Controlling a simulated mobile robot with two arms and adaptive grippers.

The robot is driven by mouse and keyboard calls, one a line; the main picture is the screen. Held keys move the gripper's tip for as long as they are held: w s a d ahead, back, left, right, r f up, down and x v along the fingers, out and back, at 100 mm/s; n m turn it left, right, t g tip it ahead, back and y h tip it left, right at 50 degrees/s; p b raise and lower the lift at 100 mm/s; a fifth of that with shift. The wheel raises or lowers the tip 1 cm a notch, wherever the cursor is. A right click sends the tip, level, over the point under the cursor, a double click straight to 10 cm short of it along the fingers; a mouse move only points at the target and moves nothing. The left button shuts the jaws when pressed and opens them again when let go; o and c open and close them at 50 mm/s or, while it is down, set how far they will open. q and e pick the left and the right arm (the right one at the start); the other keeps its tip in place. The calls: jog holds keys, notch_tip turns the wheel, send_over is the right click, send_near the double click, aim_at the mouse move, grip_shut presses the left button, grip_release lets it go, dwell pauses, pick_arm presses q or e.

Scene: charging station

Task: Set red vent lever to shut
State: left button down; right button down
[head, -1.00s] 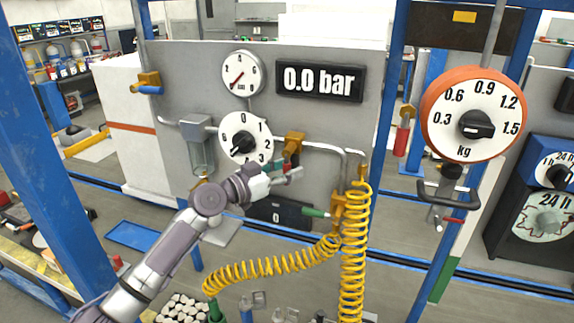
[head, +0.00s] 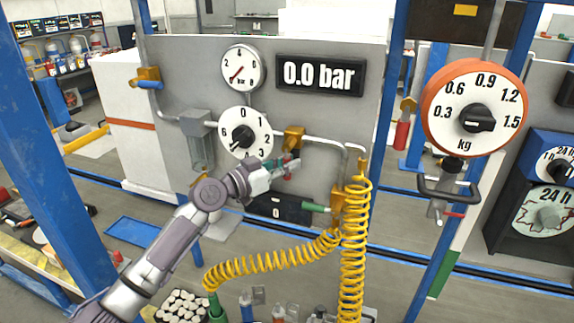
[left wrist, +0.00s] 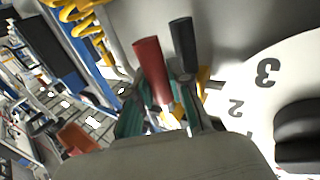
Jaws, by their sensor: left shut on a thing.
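The red vent lever (head: 287,177) shows in the head view as a small red patch at my left gripper's fingers, below the orange valve body (head: 293,139) on the grey panel. My left gripper (head: 283,167) is shut on the lever, with its fingers close against the panel. The fingers and wrist hide part of the lever. My right gripper is not in view.
The white dial (head: 244,133) sits left of the valve and looms close in the left wrist view (left wrist: 290,75). A pressure gauge (head: 241,68) and a 0.0 bar display (head: 320,76) are above. A yellow coiled hose (head: 353,240) hangs to the right.

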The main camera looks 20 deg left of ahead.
pick_arm(q)
jog(key=d+n+t+b, duration=0.1)
jog(key=n+t+b, duration=0.1)
jog(key=n+b, duration=0.1)
jog(key=d+r+n+t+y+b, duration=0.1)
jog(key=n+t+b, duration=0.1)
jog(key=n, duration=0.3)
jog(key=d+r+n+t+b, duration=0.1)
jog(key=n+t+b, duration=0.2)
jog(key=n+b, duration=0.1)
jog(key=shift+d+n+y, duration=0.35)
jog(key=shift+n+y, duration=0.05)
jog(key=shift+n, duration=0.1)
jog(key=shift+d+r+n+t+y+p, duration=0.1)
jog(key=shift+r+n+t+y+p, duration=0.4)
jog(key=shift+n+y, duration=1.15)
jog(key=shift+d+r+n+t+y+p, duration=0.1)
jog(key=shift+r+n+t+y+p, duration=0.35)
jog(key=shift+n+y, duration=1.15)
jog(key=shift+d+r+n+t+y+p, duration=0.1)
jog(key=shift+r+n+t+y+p, duration=0.4)
jog(key=shift+n, duration=1.95)
jog(key=shift+f+n+y, duration=0.25)
jog(key=shift+n+y, duration=0.05)
jog(key=shift+y, duration=0.15)
jog(key=c, duration=1)
grip_release()
jog(key=shift+a, duration=0.1)
jog(key=shift+c, duration=0.2)
jog(key=shift+s, duration=0.15)
